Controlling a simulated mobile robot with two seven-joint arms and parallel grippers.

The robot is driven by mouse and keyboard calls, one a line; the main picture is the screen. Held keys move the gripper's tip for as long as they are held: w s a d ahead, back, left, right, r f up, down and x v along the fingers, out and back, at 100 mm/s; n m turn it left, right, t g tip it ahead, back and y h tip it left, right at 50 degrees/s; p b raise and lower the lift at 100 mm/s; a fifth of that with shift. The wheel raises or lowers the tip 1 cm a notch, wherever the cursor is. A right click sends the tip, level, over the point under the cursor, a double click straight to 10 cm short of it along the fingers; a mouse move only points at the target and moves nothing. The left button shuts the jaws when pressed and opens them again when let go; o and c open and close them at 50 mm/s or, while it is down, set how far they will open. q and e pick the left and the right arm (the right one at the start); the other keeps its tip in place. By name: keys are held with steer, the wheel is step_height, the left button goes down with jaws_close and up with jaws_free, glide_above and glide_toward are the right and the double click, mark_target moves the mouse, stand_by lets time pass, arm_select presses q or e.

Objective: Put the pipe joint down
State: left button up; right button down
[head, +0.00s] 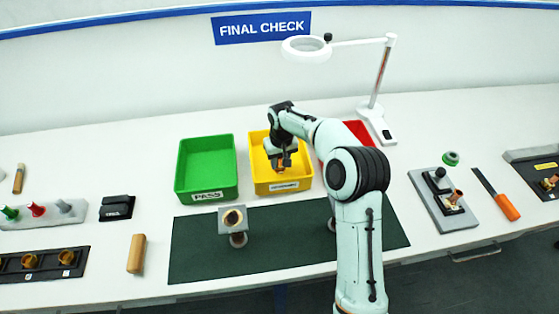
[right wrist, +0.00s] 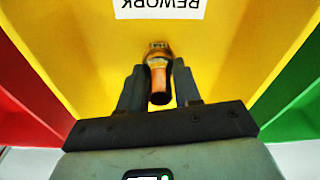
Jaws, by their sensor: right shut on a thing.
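My right gripper (head: 279,158) reaches down into the yellow bin (head: 299,163) and is shut on the copper-coloured pipe joint. In the right wrist view the pipe joint (right wrist: 158,72) shows between the two dark fingers, with yellow bin walls around it and a REWORK label (right wrist: 158,8) at the top edge. I cannot tell whether the joint touches the bin floor. My left gripper is not in view.
A green PASS bin (head: 208,158) stands left of the yellow bin, and a red bin (head: 358,131) stands right, partly hidden by my arm. A magnifier lamp (head: 376,105) stands behind. A dark green mat (head: 195,262) carries a small stand (head: 236,219) in front.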

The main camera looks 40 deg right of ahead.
mark_target(280, 159)
steer(key=shift+w, duration=0.1)
steer(key=c, duration=0.8)
jaws_free()
steer(key=shift+f, duration=0.1)
steer(key=r, duration=0.4)
steer(key=s+r, duration=0.1)
steer(key=r, duration=0.2)
steer(key=r+p, duration=0.1)
steer(key=r, duration=0.3)
steer(key=shift+s+a+r, duration=0.15)
steer(key=shift+a+r, duration=0.1)
steer(key=shift+r, duration=0.1)
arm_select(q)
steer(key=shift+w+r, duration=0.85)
arm_select(e)
steer(key=shift+s+r, duration=0.1)
steer(key=shift+r, duration=0.2)
